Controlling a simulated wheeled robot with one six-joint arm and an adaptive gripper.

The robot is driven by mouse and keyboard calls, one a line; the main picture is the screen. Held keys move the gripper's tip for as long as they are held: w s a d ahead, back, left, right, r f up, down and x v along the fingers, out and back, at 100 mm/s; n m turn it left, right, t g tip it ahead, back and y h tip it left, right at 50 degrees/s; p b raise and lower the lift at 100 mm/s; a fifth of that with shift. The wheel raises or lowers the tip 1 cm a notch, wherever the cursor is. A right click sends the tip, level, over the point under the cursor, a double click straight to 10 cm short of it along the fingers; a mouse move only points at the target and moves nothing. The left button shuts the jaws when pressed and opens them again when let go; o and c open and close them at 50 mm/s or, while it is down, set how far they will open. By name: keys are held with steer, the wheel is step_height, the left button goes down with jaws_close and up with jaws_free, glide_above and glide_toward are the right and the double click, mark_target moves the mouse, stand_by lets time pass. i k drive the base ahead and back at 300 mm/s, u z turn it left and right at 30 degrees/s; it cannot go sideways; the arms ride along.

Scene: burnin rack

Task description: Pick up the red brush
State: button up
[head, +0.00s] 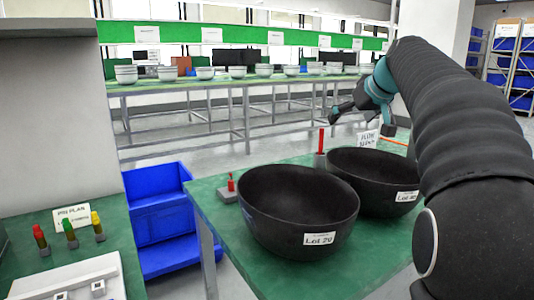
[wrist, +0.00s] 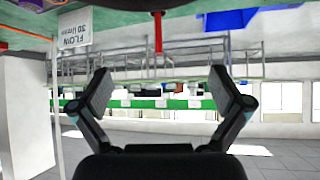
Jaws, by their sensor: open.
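A tall thin red item (head: 321,141), which looks like the red brush, stands upright on the green table behind the black bowls, in a small grey base. The wrist view is upside down and shows a red upright item (wrist: 158,32) beyond my fingers, roughly between them; it appears to be the same one. My gripper (wrist: 166,88) is open, with nothing between its fingers. In the head view my gripper (head: 336,114) is above and slightly right of the red item, apart from it. A shorter red piece (head: 230,183) in a grey block stands at the table's left edge.
Two large black bowls, Lot 20 (head: 290,210) and another (head: 375,172), fill much of the green table (head: 215,208). A white sign (head: 368,139) stands close to my gripper; it also shows in the wrist view (wrist: 75,30). Blue bins (head: 160,215) stand left.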

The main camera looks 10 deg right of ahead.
mark_target(322, 130)
steer(key=k, duration=1)
